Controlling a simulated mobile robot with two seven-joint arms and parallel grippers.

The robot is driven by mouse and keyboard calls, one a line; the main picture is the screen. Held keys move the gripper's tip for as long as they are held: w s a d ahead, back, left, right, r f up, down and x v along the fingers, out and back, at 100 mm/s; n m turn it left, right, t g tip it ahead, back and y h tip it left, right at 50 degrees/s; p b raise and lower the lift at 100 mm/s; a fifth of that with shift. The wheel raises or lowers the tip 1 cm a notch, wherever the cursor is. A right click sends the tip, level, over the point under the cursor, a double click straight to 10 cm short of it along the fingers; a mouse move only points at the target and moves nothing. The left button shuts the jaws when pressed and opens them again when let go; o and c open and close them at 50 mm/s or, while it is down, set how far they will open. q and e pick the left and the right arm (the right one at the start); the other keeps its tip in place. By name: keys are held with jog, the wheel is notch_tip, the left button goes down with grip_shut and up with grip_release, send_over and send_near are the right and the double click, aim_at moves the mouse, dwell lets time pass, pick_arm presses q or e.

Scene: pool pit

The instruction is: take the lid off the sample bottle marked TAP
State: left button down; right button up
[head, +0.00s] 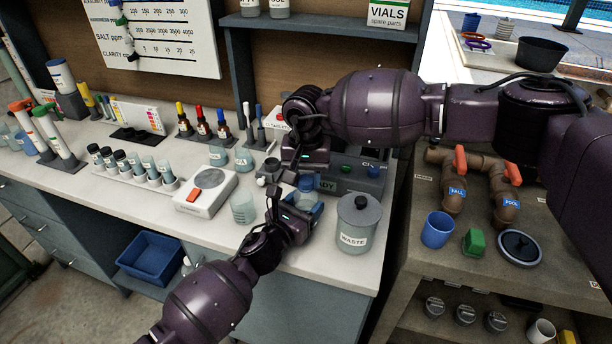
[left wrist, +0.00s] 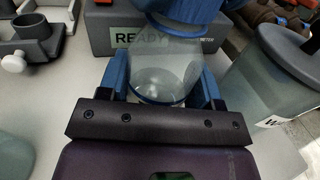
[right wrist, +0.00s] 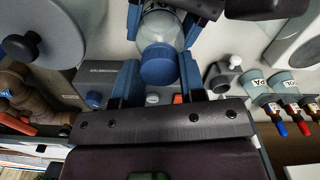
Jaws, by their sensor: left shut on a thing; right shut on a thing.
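The sample bottle is a clear, rounded bottle (left wrist: 165,75) with a blue lid (right wrist: 158,64). My left gripper (left wrist: 165,95) is shut on its body, one blue finger on each side. My right gripper (right wrist: 157,80) is shut on the lid from the other side. The lid sits at the bottle's mouth; I cannot tell whether it is loose. In the head view my left gripper (head: 300,208) and right gripper (head: 305,180) meet above the counter and largely hide the bottle. No TAP mark is readable.
The lidded WASTE jar (head: 358,225) stands close to the right. A grey READY meter (head: 355,178) is behind. A clear beaker (head: 243,208) and a white device (head: 206,190) stand left. The counter's front edge is near.

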aim_at(306, 179)
jog(key=shift+r, duration=0.3)
dwell(0.4)
jog(key=shift+r, duration=0.7)
jog(key=shift+r, duration=0.15)
jog(key=shift+r, duration=1.95)
pick_arm(q)
jog(key=shift+c, duration=1)
grip_release()
jog(key=shift+s, duration=0.1)
